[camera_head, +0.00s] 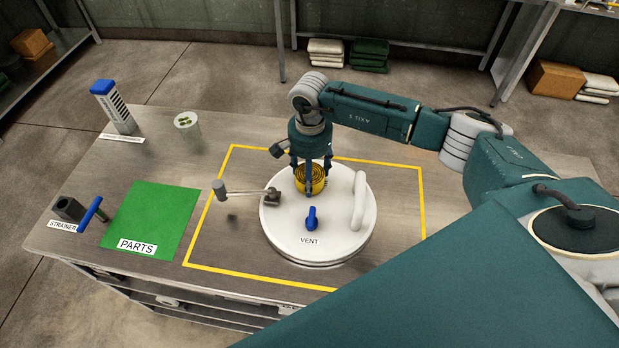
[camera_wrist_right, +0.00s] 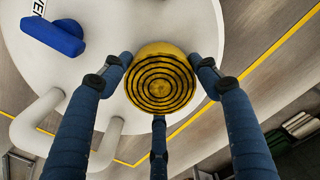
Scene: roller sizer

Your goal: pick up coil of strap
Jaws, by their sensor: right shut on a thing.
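The coil of strap (camera_head: 317,179) is yellow with dark rings, at the far part of the round white lid (camera_head: 285,237). My right gripper (camera_head: 310,182) comes down from above with its fingers around the coil and is shut on it. In the right wrist view the coil (camera_wrist_right: 160,80) sits between the three blue fingers of the gripper (camera_wrist_right: 160,92). The lid (camera_wrist_right: 110,30) shows behind it. I cannot tell whether the coil touches the lid. My left gripper is not in view.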

